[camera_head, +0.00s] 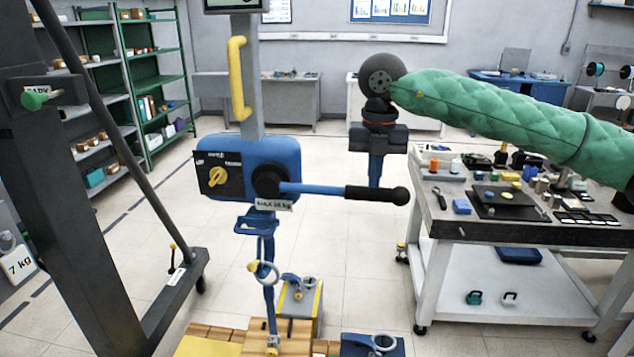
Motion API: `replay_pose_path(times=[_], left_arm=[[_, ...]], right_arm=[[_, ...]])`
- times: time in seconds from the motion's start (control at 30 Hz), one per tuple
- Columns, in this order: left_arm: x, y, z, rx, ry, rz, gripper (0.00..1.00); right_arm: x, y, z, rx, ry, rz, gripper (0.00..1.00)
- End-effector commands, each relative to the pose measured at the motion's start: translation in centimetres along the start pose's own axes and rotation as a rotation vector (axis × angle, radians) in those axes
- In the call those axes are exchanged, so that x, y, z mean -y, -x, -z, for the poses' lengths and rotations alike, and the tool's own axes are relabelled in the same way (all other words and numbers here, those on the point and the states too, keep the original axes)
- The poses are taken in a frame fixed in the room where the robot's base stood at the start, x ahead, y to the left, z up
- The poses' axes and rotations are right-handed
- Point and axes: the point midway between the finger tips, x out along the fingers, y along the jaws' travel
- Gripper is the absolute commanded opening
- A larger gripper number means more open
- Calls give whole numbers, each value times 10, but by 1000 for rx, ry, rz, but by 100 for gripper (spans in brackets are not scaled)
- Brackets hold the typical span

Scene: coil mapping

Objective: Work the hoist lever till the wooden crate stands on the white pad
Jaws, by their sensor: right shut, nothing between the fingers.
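The blue hoist body (225,165) hangs in the middle. Its lever (320,189) sticks out level to the right and ends in a black grip with a round knob (376,193). A hook and ring (266,272) hang below the body. The wooden crate (292,334) shows only in part at the bottom edge, below the hook. I cannot make out the white pad. My right gripper (376,174) points down, with its blue fingers shut and empty. Its fingertips appear right above or behind the black grip; I cannot tell whether they touch it. My left gripper is not in view.
A dark steel frame (60,200) stands at the left, with a 7 kg weight (18,262) beside it. A workbench (500,226) with small parts stands at the right, below my right arm. Grey and yellow blocks (298,303) sit near the crate. The middle floor is clear.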

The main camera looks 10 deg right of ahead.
Motion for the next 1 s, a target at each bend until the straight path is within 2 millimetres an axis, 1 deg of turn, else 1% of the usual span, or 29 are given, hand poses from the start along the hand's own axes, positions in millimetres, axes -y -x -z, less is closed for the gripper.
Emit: replay_pose_path(times=[0.03, 0.17, 0.37, 0.47, 0.8, 0.9, 1.0], left_arm=[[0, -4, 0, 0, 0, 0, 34], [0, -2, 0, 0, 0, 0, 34], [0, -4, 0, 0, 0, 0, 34], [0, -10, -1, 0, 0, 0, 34], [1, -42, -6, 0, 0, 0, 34], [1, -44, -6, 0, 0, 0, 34], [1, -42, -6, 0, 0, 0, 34]], right_arm=[[1, -4, 0, 0, 0, 0, 0], [1, -2, 0, 1, 0, 0, 0], [1, -4, 0, 0, -1, 0, 0], [1, -11, 0, 0, 0, 0, 0], [0, -48, 0, -1, 0, 1, 0], [0, -51, 0, 0, -1, 0, 0], [0, -50, 0, 1, -1, 0, 0]])
